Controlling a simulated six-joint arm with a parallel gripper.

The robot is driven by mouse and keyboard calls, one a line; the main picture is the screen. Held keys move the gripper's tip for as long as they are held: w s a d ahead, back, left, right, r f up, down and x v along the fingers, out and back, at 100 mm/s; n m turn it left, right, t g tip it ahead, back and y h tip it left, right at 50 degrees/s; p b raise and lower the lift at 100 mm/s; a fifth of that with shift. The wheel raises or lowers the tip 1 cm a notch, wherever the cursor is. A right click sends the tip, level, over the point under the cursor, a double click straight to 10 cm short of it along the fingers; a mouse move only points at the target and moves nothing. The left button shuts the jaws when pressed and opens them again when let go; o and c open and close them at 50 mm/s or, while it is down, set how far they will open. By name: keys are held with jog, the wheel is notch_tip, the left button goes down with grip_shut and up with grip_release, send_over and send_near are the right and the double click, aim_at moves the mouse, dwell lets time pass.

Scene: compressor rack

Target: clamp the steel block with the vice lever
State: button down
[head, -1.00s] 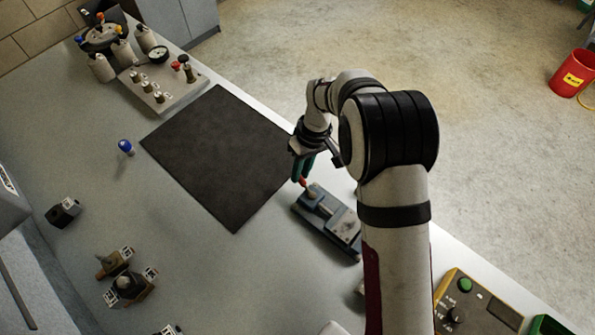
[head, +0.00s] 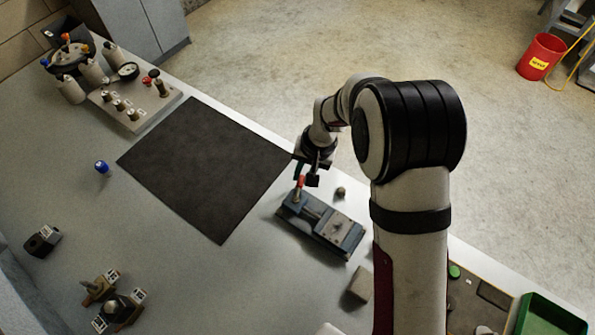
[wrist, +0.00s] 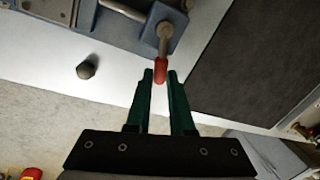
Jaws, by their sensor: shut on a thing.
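The blue-grey vice (head: 318,228) lies on the bench near its far edge, right of the black mat. Its lever, a short grey rod (wrist: 164,38) with a red tip (wrist: 160,71), stands at the vice's left end. The red tip also shows in the head view (head: 300,181). My gripper (wrist: 160,76) has its two green fingers closed on either side of the red tip. In the head view my gripper (head: 305,178) is partly dark and small. A pale grey plate-like piece (head: 341,228) sits on the vice; I cannot tell if it is the steel block.
A pale block (head: 360,284) stands on the bench right of the vice, beside my arm. A small dark nut-like piece (head: 340,192) lies behind the vice, also in the wrist view (wrist: 87,68). The black mat (head: 205,168) is bare. A green tray (head: 548,318) is at lower right.

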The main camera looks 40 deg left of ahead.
jog(key=shift+w+d+m+t, duration=0.15)
jog(key=shift+d+m, duration=0.25)
jog(key=shift+m, duration=0.4)
jog(key=shift+s+d+m+t, duration=0.15)
jog(key=shift+d+m, duration=0.25)
jog(key=shift+m, duration=0.4)
jog(key=shift+w, duration=0.1)
jog(key=c, duration=0.8)
grip_release()
jog(key=shift+r, duration=0.1)
jog(key=d+r, duration=0.1)
jog(key=r, duration=0.4)
jog(key=d+r, duration=0.1)
jog(key=r, duration=0.4)
jog(key=d+r, duration=0.1)
jog(key=r, duration=0.4)
jog(key=shift+d+r, duration=0.1)
jog(key=shift+r, duration=0.05)
